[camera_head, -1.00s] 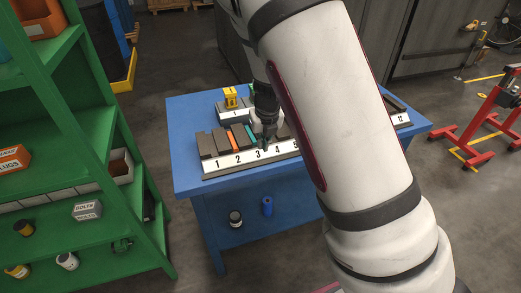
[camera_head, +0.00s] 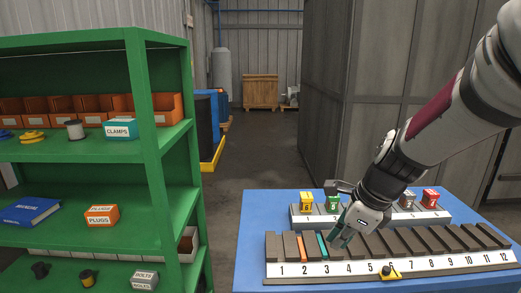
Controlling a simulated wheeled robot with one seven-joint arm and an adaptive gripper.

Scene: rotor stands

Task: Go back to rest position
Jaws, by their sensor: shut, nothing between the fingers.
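My gripper (camera_head: 340,236) hangs from the arm coming in at the right of the head view, its fingers pointing down and left. The fingers are shut with nothing visible between them. They appear over the front rack (camera_head: 400,267) near positions 3 to 5; I cannot tell the exact height or whether they touch it. The rack has dark sloped dividers and white labels 1 to 12. An orange piece (camera_head: 302,247) sits near position 2 and a teal piece (camera_head: 322,245) near position 3.
The rack stands on a blue table (camera_head: 258,222). A back stand (camera_head: 298,216) holds several coloured blocks, partly behind my gripper. A yellow-and-black item (camera_head: 387,272) is at the rack's front. A green shelf (camera_head: 160,150) stands left; floor (camera_head: 250,150) behind is open.

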